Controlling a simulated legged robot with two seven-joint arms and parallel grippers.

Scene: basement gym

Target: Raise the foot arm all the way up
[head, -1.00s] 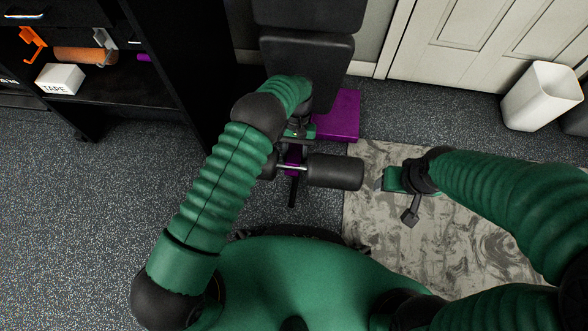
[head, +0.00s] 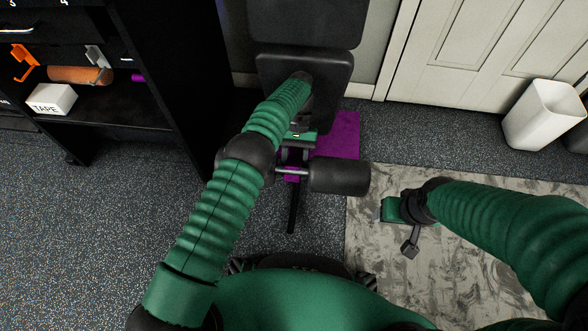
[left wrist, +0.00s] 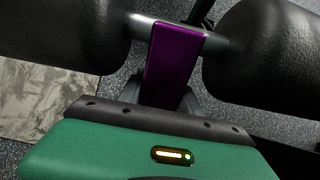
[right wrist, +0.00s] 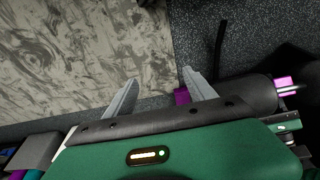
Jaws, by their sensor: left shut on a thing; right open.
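The foot arm is a purple bar (left wrist: 173,62) with a metal cross rod and a thick black foam roller on each side in the left wrist view. In the head view its right roller (head: 340,175) shows in front of the black bench; my left arm hides the left roller and most of the bar. My left gripper (left wrist: 165,100) is shut on the purple bar, just below the rollers in that picture. In the head view this gripper (head: 298,148) is mostly covered by my forearm. My right gripper (head: 382,210) is open and empty, right of the roller; its parted fingers show in the right wrist view (right wrist: 155,98).
The black bench pad (head: 305,75) stands behind the foot arm, with a purple base part (head: 342,135) beside it. A dark shelf (head: 110,117) with a tape box (head: 52,99) is at left. A white bin (head: 543,115) and door (head: 490,50) are at right. A patterned mat (head: 460,262) lies under my right arm.

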